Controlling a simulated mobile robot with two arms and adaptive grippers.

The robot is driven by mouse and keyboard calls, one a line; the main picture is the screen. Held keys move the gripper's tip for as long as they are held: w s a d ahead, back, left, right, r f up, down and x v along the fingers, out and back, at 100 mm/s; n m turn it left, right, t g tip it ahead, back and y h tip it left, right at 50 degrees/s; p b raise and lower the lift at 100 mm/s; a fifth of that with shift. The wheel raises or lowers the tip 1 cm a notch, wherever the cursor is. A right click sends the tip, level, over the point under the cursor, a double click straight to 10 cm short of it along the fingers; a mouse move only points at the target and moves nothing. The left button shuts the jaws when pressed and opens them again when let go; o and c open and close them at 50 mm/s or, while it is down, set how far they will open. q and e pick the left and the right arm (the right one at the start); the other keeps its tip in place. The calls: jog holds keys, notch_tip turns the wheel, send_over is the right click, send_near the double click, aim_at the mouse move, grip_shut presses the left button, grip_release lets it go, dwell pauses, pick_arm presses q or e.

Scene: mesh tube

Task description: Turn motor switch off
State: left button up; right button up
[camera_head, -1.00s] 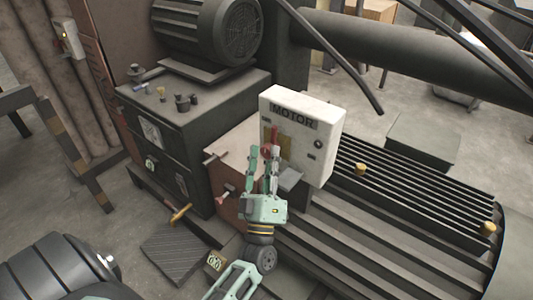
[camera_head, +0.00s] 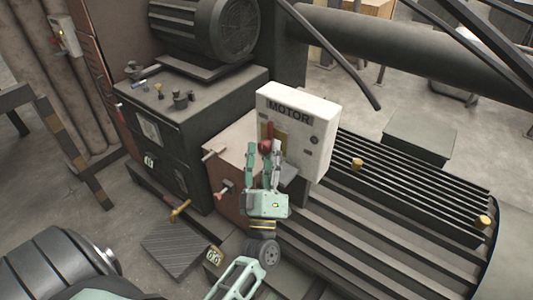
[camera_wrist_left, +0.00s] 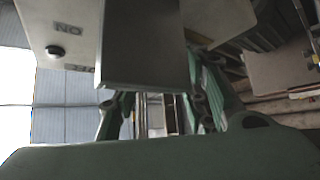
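The white motor switch box (camera_head: 318,135) marked MOTOR stands upright in the middle of the head view. A red-knobbed lever (camera_head: 265,147) sits in front of its yellow plate. My left gripper (camera_head: 263,150) is right at the lever, with its fingers apart on either side of the red knob; I cannot tell if they touch it. In the left wrist view the fingers (camera_wrist_left: 160,108) are also apart. The box's white face (camera_wrist_left: 40,20) carries an upside-down ON label there, and a grey plate (camera_wrist_left: 143,45) blocks much of the view. The knob cannot be made out there.
A dark cabinet (camera_head: 180,145) with small knobs and a large motor (camera_head: 215,25) stand left of the box. A brown block (camera_head: 232,150) adjoins the box. The ribbed machine bed (camera_head: 400,190) lies at right. Bare floor shows behind.

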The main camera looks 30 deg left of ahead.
pick_arm(q)
jog(key=shift+a+f, duration=0.1)
jog(key=shift+s+f, duration=0.25)
jog(key=shift+s, duration=0.05)
jog(key=v, duration=1.1)
